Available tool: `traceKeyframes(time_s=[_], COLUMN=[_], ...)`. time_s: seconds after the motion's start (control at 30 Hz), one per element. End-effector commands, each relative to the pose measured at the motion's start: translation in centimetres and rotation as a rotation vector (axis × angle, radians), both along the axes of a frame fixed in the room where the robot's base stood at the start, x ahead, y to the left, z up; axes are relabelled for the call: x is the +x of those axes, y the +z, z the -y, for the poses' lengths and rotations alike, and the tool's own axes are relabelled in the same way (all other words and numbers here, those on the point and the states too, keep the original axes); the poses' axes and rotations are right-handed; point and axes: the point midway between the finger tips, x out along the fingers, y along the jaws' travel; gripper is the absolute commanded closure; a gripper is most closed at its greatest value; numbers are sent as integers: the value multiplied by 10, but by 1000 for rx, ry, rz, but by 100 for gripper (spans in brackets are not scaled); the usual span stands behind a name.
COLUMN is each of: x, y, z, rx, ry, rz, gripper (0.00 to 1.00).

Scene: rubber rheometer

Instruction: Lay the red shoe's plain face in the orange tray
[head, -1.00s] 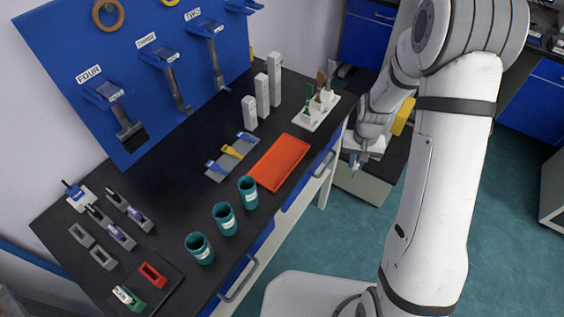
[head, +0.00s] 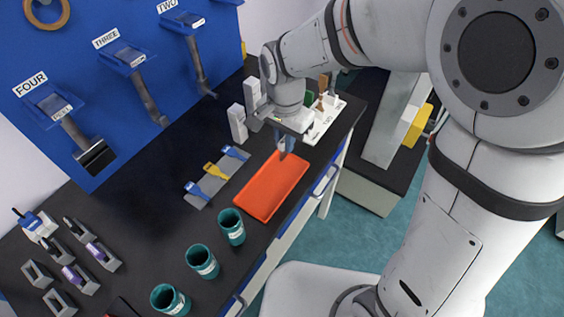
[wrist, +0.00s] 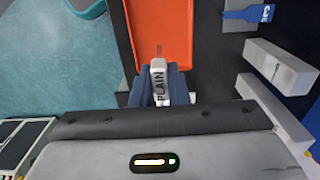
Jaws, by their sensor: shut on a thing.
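The orange tray (head: 272,186) lies flat on the black bench; its inside looks empty in the head view. My gripper (head: 285,152) is over the far end of the tray. In the wrist view, my gripper's blue fingers (wrist: 159,72) are shut on a small pale piece marked PLAIN (wrist: 159,85), with a thin grey shank pointing over the orange tray (wrist: 182,30). Whether the piece touches the tray I cannot tell. The red shoe is not clearly in view.
Several teal cups (head: 203,262) stand along the bench's front edge. A grey strip (head: 214,178) with blue and yellow clips lies left of the tray. Pale upright blocks (head: 237,124) and a white rack (head: 325,118) stand close to my gripper.

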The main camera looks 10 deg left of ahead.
Motion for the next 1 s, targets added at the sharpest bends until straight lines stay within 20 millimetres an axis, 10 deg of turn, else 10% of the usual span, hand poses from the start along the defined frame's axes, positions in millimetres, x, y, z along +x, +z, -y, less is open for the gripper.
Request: traceKeyframes(time_s=[0.43, 0.87, 0.9, 1.0], x=[-5, -5, -5, -5], y=[-55, -64, -62, -62], z=[-7, -8, -8, -8], rx=[0, 1, 1, 1], ry=[22, 24, 24, 24], rz=[-1, 2, 2, 1], gripper=[100, 100, 83, 75])
